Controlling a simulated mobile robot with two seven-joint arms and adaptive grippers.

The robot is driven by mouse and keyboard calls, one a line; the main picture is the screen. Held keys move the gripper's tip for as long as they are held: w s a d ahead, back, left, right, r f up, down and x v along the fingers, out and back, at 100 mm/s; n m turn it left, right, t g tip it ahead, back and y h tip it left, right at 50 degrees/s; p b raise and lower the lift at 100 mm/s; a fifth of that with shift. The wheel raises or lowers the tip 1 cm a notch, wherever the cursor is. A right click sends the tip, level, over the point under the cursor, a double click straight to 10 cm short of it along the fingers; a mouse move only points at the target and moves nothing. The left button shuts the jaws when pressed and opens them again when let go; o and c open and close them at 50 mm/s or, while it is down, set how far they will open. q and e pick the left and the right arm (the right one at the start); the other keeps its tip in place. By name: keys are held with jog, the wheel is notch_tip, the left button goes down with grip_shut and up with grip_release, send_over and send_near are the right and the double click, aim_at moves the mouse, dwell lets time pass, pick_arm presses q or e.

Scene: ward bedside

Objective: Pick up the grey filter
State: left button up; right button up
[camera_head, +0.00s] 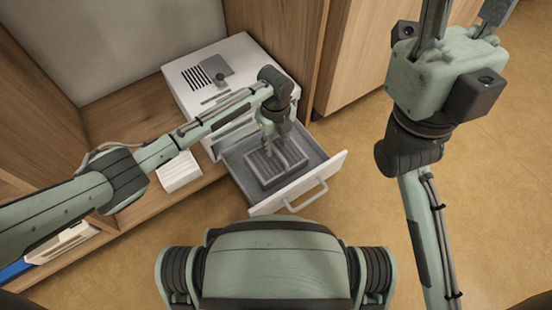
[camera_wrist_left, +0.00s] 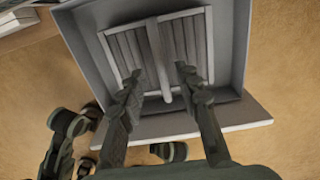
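The grey filter (camera_head: 262,172), a framed pleated panel with a raised bar along its middle, lies in the pulled-out drawer (camera_head: 236,168) of a white machine. My left gripper (camera_head: 274,142) points down over the filter. In the left wrist view its two fingers (camera_wrist_left: 158,76) are apart, one on each side of the filter's middle bar (camera_wrist_left: 155,50), with gaps showing, so it is open. I cannot tell how far the fingertips are above the pleats. My right gripper (camera_head: 465,10) is raised at the upper right, fingers spread and empty, tips cut off.
The white machine (camera_head: 215,72) stands on a wooden shelf (camera_head: 130,112). A white ridged block (camera_head: 178,172) lies on the shelf left of it. The drawer front with its handle (camera_head: 306,197) juts out over the floor. White and blue items (camera_head: 62,243) lie at lower left.

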aim_at(276, 150)
pick_arm(q)
notch_tip(276, 150, down, 4)
jog(key=shift+b, duration=0.7)
grip_shut()
jog(key=shift+w, duration=0.1)
